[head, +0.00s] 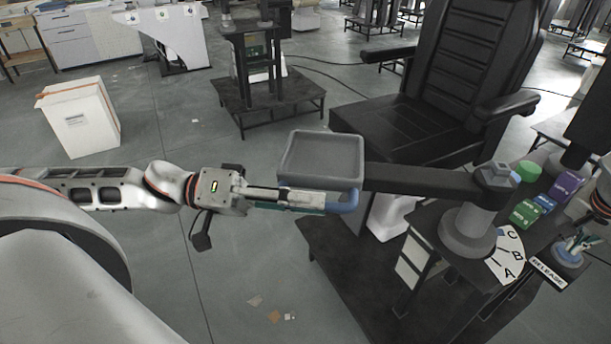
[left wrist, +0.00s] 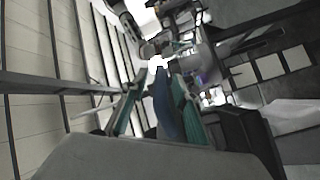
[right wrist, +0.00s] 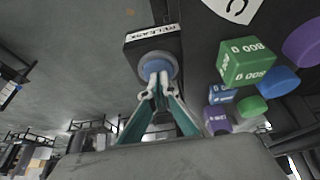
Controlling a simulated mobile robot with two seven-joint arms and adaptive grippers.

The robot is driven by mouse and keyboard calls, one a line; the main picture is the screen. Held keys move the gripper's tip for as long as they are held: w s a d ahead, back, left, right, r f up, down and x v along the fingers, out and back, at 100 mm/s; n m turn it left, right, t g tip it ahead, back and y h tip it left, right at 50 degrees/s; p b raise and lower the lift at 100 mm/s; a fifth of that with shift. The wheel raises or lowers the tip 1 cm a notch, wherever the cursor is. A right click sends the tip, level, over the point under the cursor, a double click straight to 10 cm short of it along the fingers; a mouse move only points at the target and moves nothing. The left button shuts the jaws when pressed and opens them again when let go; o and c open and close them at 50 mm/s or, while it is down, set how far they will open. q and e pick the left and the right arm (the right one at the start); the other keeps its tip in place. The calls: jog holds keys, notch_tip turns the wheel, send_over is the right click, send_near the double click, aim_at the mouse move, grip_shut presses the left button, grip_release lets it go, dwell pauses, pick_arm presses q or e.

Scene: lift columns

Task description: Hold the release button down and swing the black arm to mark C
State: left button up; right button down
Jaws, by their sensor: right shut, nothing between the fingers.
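The black arm (head: 415,180) reaches left from the grey pivot post (head: 470,227) and carries a grey tray (head: 322,157) with a blue handle (head: 346,202). A white plate (head: 505,252) beside the post bears marks C, B and A; I cannot tell which mark the arm is set to. My left gripper (head: 322,199) is at the handle, which lies between its teal fingers in the left wrist view (left wrist: 164,100); whether they clamp it is unclear. My right gripper (right wrist: 157,88) is shut and empty, its fingertips at the blue release button (right wrist: 157,66). How far the button is pressed is unclear.
A black chair (head: 440,90) stands behind the tray and arm. Green, blue and purple boxes and lids, such as the green box (right wrist: 246,62), sit beside the button on the dark stand. A white bin (head: 80,118) is at the far left; open floor lies between.

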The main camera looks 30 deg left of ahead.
pick_arm(q)
jog(key=v, duration=1.2)
dwell(0.3)
